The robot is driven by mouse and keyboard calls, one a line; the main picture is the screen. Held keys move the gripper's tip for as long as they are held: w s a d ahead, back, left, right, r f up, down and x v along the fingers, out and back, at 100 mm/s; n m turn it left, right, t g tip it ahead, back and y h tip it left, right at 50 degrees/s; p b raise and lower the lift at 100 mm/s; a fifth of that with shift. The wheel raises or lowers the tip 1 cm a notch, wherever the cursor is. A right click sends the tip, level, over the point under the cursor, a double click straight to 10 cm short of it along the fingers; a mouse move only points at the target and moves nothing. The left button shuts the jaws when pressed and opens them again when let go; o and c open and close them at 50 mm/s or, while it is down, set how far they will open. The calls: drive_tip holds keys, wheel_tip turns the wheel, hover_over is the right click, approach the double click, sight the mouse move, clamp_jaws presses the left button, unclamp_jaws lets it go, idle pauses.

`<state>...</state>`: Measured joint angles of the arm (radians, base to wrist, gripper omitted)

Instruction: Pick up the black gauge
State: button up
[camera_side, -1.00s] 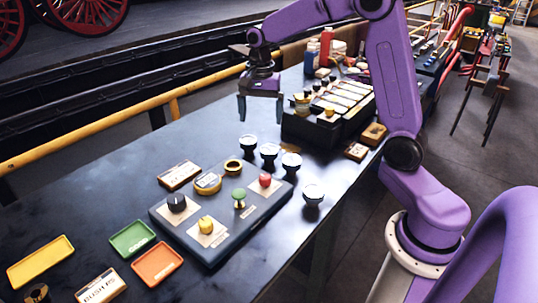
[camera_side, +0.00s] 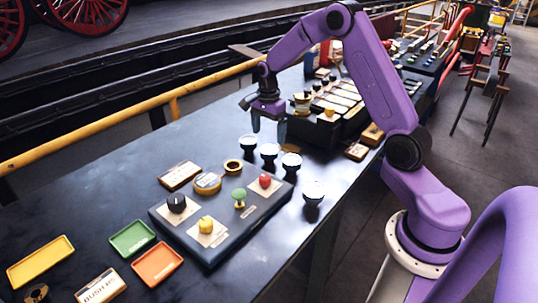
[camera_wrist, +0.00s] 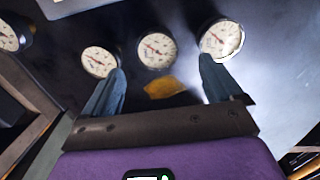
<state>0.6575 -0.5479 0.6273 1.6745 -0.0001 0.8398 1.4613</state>
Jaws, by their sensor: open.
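Several round pressure gauges with pale dials and dark bodies stand on the dark bench. In the side view they are the left gauge (camera_side: 248,142), the middle gauge (camera_side: 269,151), the right gauge (camera_side: 291,161) and a separate gauge (camera_side: 313,193) nearer the bench edge. I cannot tell by colour which one is meant as black. My gripper (camera_side: 269,130) is open and empty, pointing down just behind the row. In the wrist view, the open fingers (camera_wrist: 163,65) straddle the middle gauge (camera_wrist: 157,50) in the picture, with the left gauge (camera_wrist: 222,40) partly behind one fingertip.
A dark board (camera_side: 215,249) with coloured knobs lies in front of the gauges. Yellow (camera_side: 41,262), green (camera_side: 132,238) and orange (camera_side: 157,265) trays lie at front left. A black rack (camera_side: 318,135) stands right of my gripper.

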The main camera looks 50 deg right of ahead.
sight(269, 149)
drive_tip(key=shift+s+a+f, duration=0.1)
drive_tip(key=shift+f, duration=1.85)
drive_tip(key=shift+s+f, duration=0.1)
drive_tip(key=shift+f, duration=1.8)
drive_tip(key=shift+c, duration=0.3)
drive_tip(key=c, duration=1.2)
drive_tip(key=shift+r, duration=0.1)
